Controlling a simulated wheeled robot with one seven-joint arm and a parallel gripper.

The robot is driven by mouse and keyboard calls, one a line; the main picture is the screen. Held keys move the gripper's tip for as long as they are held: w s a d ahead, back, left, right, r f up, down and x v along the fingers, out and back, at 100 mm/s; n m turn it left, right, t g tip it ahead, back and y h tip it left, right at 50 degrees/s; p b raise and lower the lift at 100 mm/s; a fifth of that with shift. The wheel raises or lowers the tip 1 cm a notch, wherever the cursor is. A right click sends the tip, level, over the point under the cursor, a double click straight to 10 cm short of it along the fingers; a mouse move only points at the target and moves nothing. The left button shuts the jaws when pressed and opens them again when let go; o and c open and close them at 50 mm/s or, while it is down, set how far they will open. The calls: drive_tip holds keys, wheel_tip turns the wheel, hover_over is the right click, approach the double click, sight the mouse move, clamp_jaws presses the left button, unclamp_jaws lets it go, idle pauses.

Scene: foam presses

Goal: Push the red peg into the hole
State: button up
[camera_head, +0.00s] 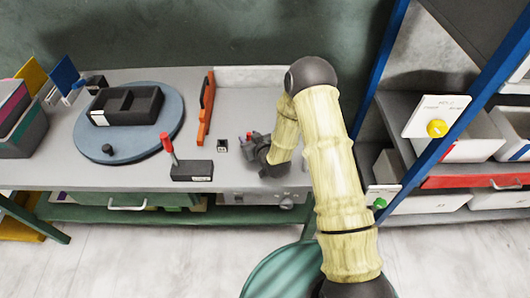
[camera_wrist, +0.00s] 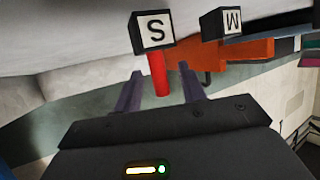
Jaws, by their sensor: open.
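The red peg (camera_wrist: 158,75) shows in the wrist view as a short red cylinder beside the black cube marked S (camera_wrist: 155,31); I cannot tell whether it sits in the cube. My gripper (camera_wrist: 160,70) is open, its two dark fingers on either side of the peg, with gaps visible. In the head view my gripper (camera_head: 250,142) is low over the right part of the grey bench (camera_head: 235,90), with a small patch of red at its fingers. I cannot make out the hole in either view.
A black cube marked W (camera_wrist: 222,22) stands near the S cube. Left of my gripper are an orange tool (camera_head: 206,108), a black block (camera_head: 192,171) with a red-handled lever (camera_head: 167,145), and a black tray (camera_head: 127,105) on a blue turntable (camera_head: 80,140). A blue-framed rack stands right.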

drive_tip(key=p+v, duration=0.1)
drive_tip(key=v, duration=1.3)
drive_tip(key=shift+s+d, duration=0.2)
drive_tip(key=shift+s, duration=0.15)
drive_tip(key=shift+w+r, duration=0.1)
drive_tip(key=shift+r, duration=0.1)
drive_tip(key=s+d+r+m+g+h, duration=0.25)
drive_tip(key=d+r+g+h, duration=0.2)
drive_tip(key=d+r, duration=0.3)
drive_tip(key=s+d+r+m+g, duration=0.1)
drive_tip(key=s+d+r+g, duration=0.1)
drive_tip(key=s, duration=0.3)
drive_tip(key=s+d+r+m+g+h, duration=0.1)
drive_tip(key=s+d+r+g, duration=0.1)
drive_tip(key=s, duration=0.4)
wheel_tip(320, 180, up, 2)
drive_tip(key=shift+s+r+g, duration=0.25)
drive_tip(key=shift+s+g, duration=0.1)
drive_tip(key=shift+g, duration=0.2)
